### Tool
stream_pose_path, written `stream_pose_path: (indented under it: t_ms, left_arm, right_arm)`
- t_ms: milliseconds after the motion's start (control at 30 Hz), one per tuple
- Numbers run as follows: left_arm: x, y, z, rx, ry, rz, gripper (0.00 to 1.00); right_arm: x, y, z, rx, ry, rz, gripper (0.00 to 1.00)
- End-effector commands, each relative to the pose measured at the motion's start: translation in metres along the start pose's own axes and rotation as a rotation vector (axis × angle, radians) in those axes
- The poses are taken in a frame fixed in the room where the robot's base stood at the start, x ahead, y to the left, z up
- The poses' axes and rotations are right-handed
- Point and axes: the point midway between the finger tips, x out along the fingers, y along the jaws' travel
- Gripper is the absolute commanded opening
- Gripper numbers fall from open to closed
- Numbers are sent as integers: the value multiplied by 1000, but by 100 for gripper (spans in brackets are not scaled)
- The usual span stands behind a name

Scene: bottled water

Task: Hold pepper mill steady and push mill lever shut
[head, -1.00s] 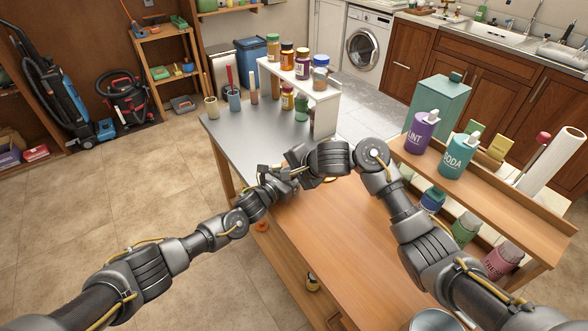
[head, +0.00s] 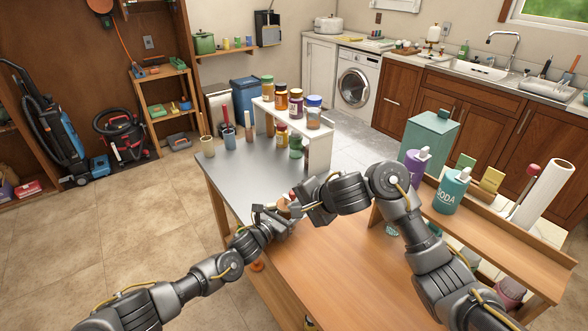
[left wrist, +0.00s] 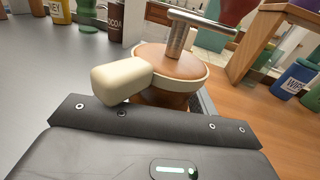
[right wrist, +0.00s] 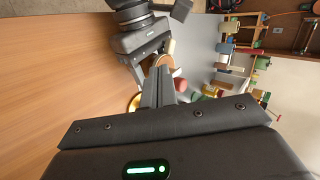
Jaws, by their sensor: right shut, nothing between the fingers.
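The pepper mill (head: 284,207) is at the table's left edge, partly hidden by my grippers. In the left wrist view it has a round wooden top (left wrist: 160,58) with a pale rim, a metal crank post (left wrist: 178,40), a dark red knob (left wrist: 232,10) and a cream block-like lever (left wrist: 120,80) on its left. My left gripper (head: 278,217) is around the mill body and seems shut on it; one finger (left wrist: 206,103) shows beside it. My right gripper (right wrist: 160,85) is shut and empty, close to the mill top and red knob (right wrist: 181,85). Contact cannot be told.
A white shelf (head: 320,146) with several jars stands at the table's far end, with cups of utensils (head: 228,138) to its left. A wooden shelf (head: 500,232) with bottles lies right. The wooden tabletop (head: 345,260) in front is clear.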

Motion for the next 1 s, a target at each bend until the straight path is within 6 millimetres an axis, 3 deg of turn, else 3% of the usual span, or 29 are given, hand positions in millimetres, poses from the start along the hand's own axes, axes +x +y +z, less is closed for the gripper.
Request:
stream_pose_path:
  t_ms: [133, 533, 1000]
  left_arm:
    - [0, 0, 0, 0, 0, 0, 78]
    - [-10, 1, -1, 1, 0, 1, 78]
    - [-97, 1, -1, 0, 2, 0, 78]
  right_arm:
    - [0, 0, 0, 0, 0, 0, 0]
    - [0, 0, 0, 0, 0, 0, 0]
    - [0, 0, 0, 0, 0, 0, 0]
